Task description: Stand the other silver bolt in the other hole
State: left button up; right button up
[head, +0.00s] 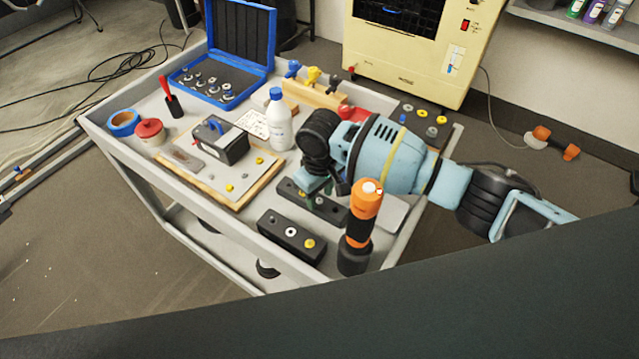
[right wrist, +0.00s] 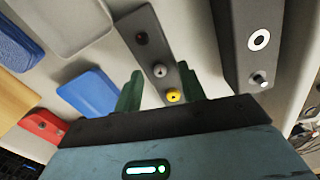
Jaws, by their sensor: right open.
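My right gripper (head: 316,188) is open and low over a dark block (head: 288,188) on the cart. In the right wrist view its green fingers (right wrist: 160,80) appear on either side of a grey block (right wrist: 150,24). That block has a dark empty hole (right wrist: 141,38), a silver bolt (right wrist: 159,70) and a yellow bolt (right wrist: 173,96) in a row. Nothing is held. Another dark block (right wrist: 250,18) has a white ring (right wrist: 259,40) and a second silver bolt (right wrist: 263,79). A front block (head: 275,232) shows a white ring and a yellow bolt. My left gripper is not in view.
An orange and black cylinder (head: 362,205) stands close beside the front block. A white bottle (head: 279,122), a black box (head: 222,140) on a board and an open blue case (head: 215,88) occupy the cart (head: 130,172). A blue piece (right wrist: 90,92) lies left of the fingers.

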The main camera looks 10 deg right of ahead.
aim_at(320, 200)
jog(key=shift+f, duration=0.15)
grip_shut()
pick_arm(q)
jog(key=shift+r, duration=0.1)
